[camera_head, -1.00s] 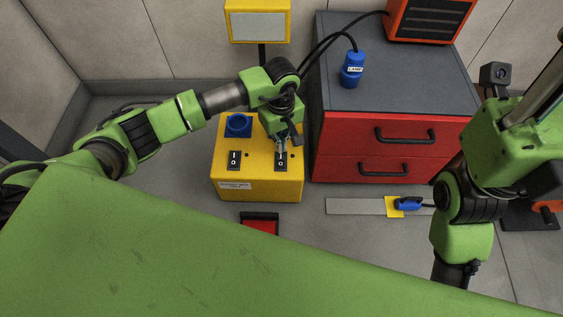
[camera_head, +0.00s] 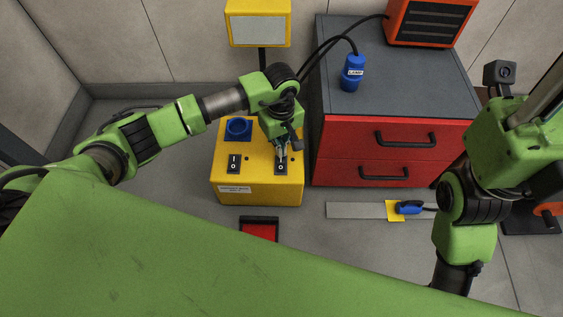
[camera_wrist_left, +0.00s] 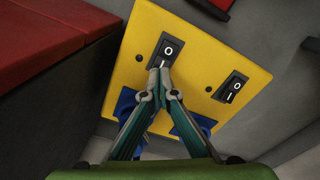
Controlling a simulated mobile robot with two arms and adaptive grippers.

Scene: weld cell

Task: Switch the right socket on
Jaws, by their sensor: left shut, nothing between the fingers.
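The yellow socket box (camera_head: 225,190) stands on the floor, with two black rocker switches marked I and O on top. The right switch (camera_head: 281,167) lies at my left gripper (camera_head: 281,155); it also shows in the left wrist view (camera_wrist_left: 168,48), which sees the box turned around. The left gripper (camera_wrist_left: 160,76) is shut and empty, its tips at the I end of that switch; whether they touch it I cannot tell. The left switch (camera_head: 234,163) is clear. The left blue socket (camera_head: 238,127) is visible; my gripper hides the right one in the head view. My right gripper is out of view.
A red drawer cabinet (camera_head: 350,150) stands close to the right of the box. A blue plug labelled LAMP (camera_head: 352,72) stands on it. A yellow-framed lamp (camera_head: 258,22) stands behind the box. Another blue plug (camera_head: 408,207) lies on the floor strip at right.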

